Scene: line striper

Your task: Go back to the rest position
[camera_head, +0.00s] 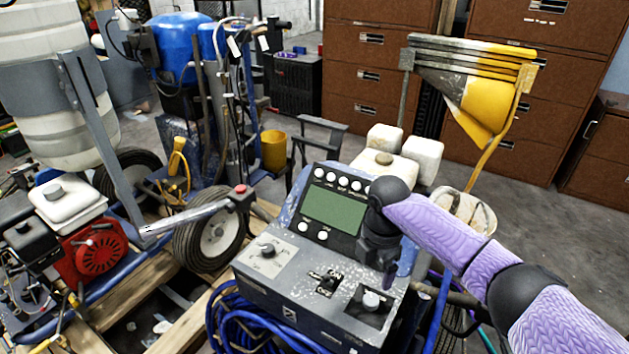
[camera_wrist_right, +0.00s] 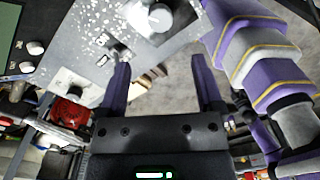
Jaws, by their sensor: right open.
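My right arm (camera_head: 440,232) comes in from the right in the head view. Its dark right gripper (camera_head: 388,272) hangs over the right part of the line striper's grey control panel (camera_head: 290,292). In the right wrist view the two purple fingers of the right gripper (camera_wrist_right: 162,88) stand apart with nothing between them. The speckled panel (camera_wrist_right: 75,55) lies just beyond them, with a round knob (camera_wrist_right: 152,16) and a small switch (camera_wrist_right: 115,48). I cannot tell whether a finger touches the panel. My left gripper is not in view.
The panel has a green screen (camera_head: 334,206) with white buttons. A handlebar with a red button (camera_head: 240,189) is left of it. A red engine (camera_head: 97,252) and wooden pallet boards (camera_head: 113,302) are at left. Brown cabinets (camera_head: 372,78) stand behind. Grey floor is open at right.

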